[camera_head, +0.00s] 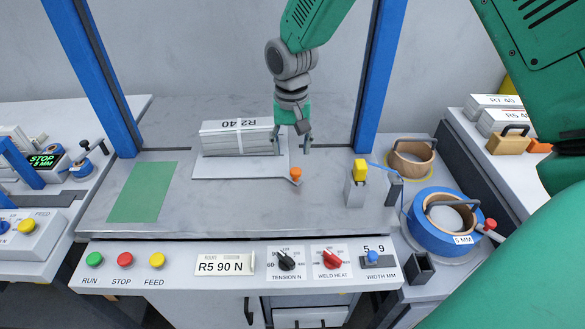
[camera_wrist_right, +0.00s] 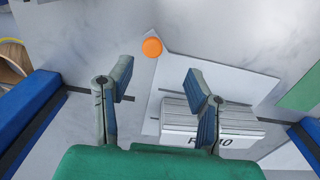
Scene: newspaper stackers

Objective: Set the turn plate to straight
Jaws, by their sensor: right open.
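The turn plate (camera_head: 240,170) is a flat white plate on the grey table, with an orange knob (camera_head: 296,174) on a tab at its front right corner. A strapped newspaper bundle (camera_head: 236,140) labelled R2 40 lies on it. My right gripper (camera_head: 294,146) is open and points down near the right end of the bundle, behind the knob. In the right wrist view, the plate (camera_wrist_right: 228,78) appears turned against the picture edges. The orange knob (camera_wrist_right: 152,47) is beyond the open fingers (camera_wrist_right: 160,80), apart from them. My left gripper is out of view.
Blue posts (camera_head: 381,75) flank the table. A green patch (camera_head: 142,192) lies at left. A grey post with a yellow top (camera_head: 360,172) and a blue strap roll (camera_head: 445,222) stand at right. The front panel (camera_head: 225,265) carries buttons and dials. The table front is clear.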

